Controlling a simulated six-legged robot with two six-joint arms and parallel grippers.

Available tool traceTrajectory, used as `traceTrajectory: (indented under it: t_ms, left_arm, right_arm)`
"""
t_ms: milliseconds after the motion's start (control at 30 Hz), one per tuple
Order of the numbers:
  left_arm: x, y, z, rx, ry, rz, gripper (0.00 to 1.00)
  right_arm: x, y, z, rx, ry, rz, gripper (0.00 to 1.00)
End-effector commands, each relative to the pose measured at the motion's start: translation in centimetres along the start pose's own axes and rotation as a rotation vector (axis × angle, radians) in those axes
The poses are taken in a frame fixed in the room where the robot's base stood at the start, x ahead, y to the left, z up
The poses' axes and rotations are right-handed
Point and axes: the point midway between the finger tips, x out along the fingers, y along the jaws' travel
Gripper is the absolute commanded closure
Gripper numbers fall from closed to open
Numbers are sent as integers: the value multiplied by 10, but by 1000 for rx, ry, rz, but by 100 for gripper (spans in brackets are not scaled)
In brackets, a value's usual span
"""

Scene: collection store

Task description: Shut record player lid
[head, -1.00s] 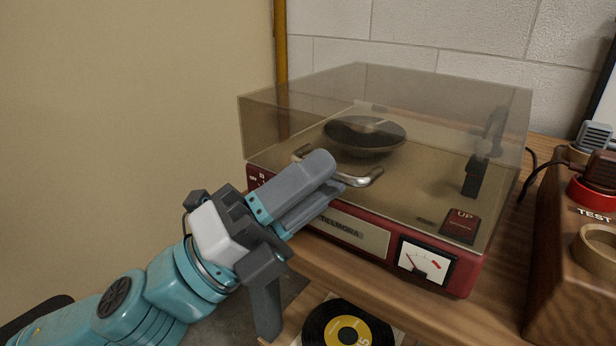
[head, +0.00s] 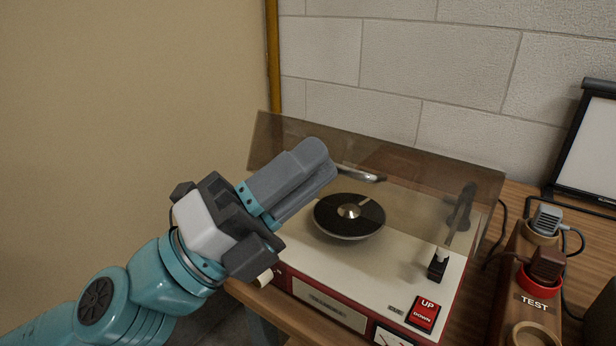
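The record player (head: 330,310) stands on a wooden top, with a red body, cream deck and a dark platter (head: 350,216). Its smoky clear lid (head: 430,187) is raised and tilted up at the front, so the deck lies open below it. The lid's metal handle (head: 360,174) shows just right of my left fingertips; its left part is hidden behind them. My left gripper (head: 318,165) is at that handle, its fingers close together and apparently shut on it; the contact itself is hidden. My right gripper is out of view.
A framed white panel (head: 590,145) stands behind. A block wall (head: 400,60) is at the back and a plain tan surface (head: 120,100) at left.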

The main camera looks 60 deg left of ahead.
Motion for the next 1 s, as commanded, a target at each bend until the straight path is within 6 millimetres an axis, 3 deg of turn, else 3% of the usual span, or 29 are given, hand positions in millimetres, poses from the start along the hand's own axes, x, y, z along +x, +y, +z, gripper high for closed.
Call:
traceTrajectory:
  t_ms: [33,300,1000]
  left_arm:
    - [10,-17,5,1,-1,0,80]
    - [23,-40,12,1,-1,-1,80]
    - [24,-40,12,0,0,-1,80]
  right_arm:
    - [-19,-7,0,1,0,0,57]
    - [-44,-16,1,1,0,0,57]
    - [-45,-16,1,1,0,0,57]
